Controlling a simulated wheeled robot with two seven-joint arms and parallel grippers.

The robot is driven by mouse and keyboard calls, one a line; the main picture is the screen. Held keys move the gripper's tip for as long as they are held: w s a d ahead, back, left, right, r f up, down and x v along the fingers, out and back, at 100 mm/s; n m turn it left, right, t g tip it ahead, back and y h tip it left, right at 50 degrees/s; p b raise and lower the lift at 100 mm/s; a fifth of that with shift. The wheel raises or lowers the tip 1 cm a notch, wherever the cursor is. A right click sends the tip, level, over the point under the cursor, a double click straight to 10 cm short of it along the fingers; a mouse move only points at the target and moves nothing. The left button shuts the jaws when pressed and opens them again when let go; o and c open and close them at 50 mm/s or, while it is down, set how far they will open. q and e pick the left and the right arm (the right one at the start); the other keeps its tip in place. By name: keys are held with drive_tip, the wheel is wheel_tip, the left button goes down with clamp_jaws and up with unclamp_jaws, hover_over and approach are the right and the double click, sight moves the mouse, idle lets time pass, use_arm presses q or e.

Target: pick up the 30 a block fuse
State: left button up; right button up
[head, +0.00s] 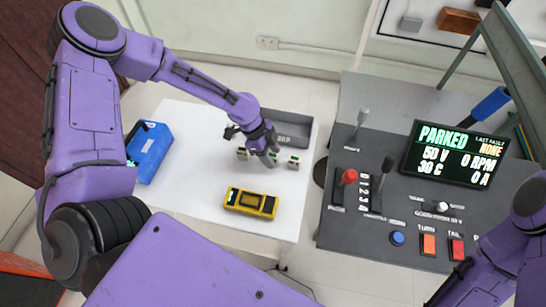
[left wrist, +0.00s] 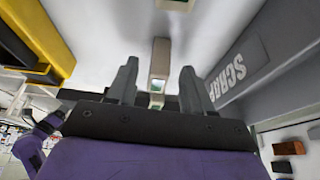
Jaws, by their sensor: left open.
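Several small pale block fuses with green parts stand in a row on the white table; one (head: 243,153) is left of my left gripper and another (head: 293,161) is right of it. No rating is readable, so I cannot tell which is the 30 A one. My left gripper (head: 268,155) is open, low over the row. In the left wrist view a beige and green fuse (left wrist: 160,62) lies in line with the gap between the open fingers (left wrist: 158,82); I cannot tell whether they touch it. Another fuse (left wrist: 174,4) shows beyond it. My right gripper is out of view.
A grey scrap bin (head: 292,117) stands just behind the fuses, close to my left gripper. A yellow meter (head: 236,197) lies in front and a blue case (head: 150,150) at left. The grey console (head: 340,222) with levers and a screen (head: 455,153) is at right.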

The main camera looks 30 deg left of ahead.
use_arm(q)
drive_tip(key=shift+s+r, duration=0.1)
drive_tip(key=shift+s, duration=0.1)
drive_tip(key=shift+w, duration=0.15)
clamp_jaws()
